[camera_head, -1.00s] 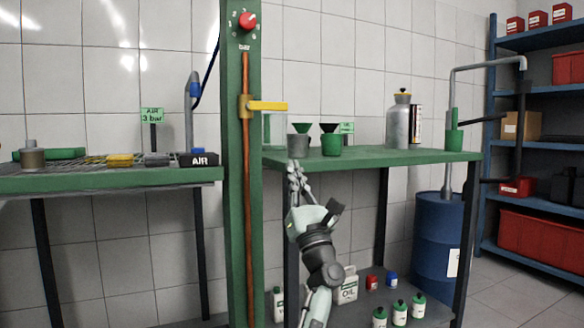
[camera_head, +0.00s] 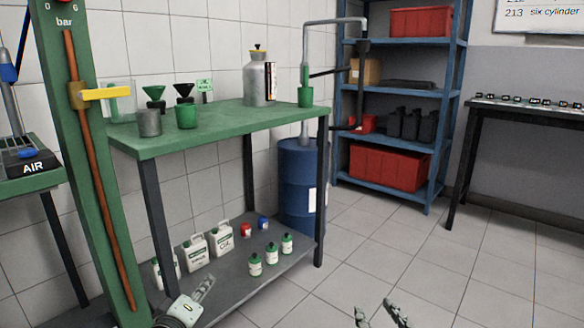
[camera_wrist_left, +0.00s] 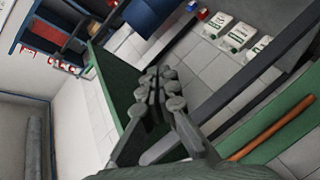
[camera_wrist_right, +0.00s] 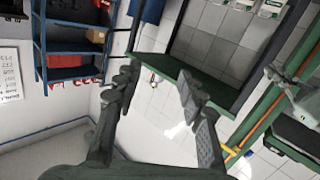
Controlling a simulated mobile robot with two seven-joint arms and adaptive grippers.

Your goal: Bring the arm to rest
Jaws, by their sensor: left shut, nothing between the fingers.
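My left gripper (camera_head: 204,289) shows at the lower edge of the head view, in front of the lower shelf of the green bench. In the left wrist view its fingers (camera_wrist_left: 158,88) are together with nothing between them. My right gripper (camera_head: 380,315) only just enters the bottom of the head view, over the tiled floor. In the right wrist view its fingers (camera_wrist_right: 158,82) stand apart and empty. Most of both arms is out of the head view.
The green bench (camera_head: 220,123) bears cups, funnels and a metal bottle (camera_head: 259,79). Its lower shelf (camera_head: 222,290) holds canisters and small bottles. A green post (camera_head: 90,170) stands at left. A blue drum (camera_head: 300,180), blue shelving (camera_head: 400,94) and a dark table (camera_head: 520,108) stand behind. The floor at right is clear.

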